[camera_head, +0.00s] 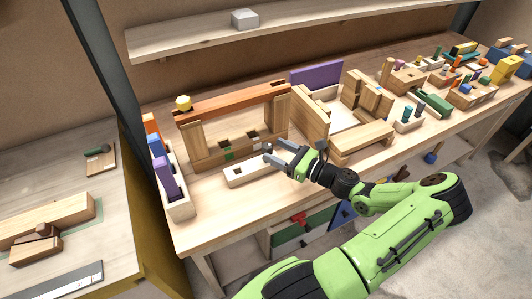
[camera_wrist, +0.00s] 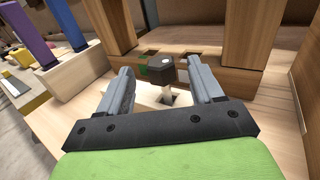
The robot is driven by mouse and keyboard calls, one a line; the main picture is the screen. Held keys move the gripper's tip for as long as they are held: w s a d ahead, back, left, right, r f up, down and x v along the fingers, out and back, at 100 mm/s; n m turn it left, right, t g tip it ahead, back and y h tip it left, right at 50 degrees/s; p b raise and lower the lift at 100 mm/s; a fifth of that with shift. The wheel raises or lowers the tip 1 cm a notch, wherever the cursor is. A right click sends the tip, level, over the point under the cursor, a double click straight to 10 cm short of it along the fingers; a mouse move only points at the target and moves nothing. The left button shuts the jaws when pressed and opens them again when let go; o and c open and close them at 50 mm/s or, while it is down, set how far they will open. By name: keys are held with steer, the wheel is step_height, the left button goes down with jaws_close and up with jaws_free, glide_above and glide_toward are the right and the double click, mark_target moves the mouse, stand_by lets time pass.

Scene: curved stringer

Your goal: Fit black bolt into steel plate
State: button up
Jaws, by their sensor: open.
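A bolt with a black head (camera_wrist: 160,70) and a pale shank stands upright in the wrist view, between my gripper's two grey fingers, with a gap visible on each side. The dark bolt head also shows in the head view (camera_head: 268,148). My gripper (camera_head: 277,153) is open over the bench; its fingers also frame the bolt in the wrist view (camera_wrist: 163,80). The bolt's shank meets a pale block with holes (camera_head: 236,178); its lower end is partly hidden. I cannot clearly make out a steel plate.
Behind the bolt stands a wooden frame with two posts, an orange-brown top beam (camera_head: 230,101) and a lower rail (camera_head: 205,162) with dark recesses and a green patch. A bin of coloured pieces (camera_head: 178,209) stands at left. Wooden blocks crowd the right.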

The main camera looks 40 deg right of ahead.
steer(key=b+x, duration=0.1)
steer(key=x, duration=0.5)
steer(key=shift+w+f, duration=0.15)
steer(key=shift+w, duration=0.15)
steer(key=shift+s, duration=0.1)
steer(key=shift+c, duration=0.5)
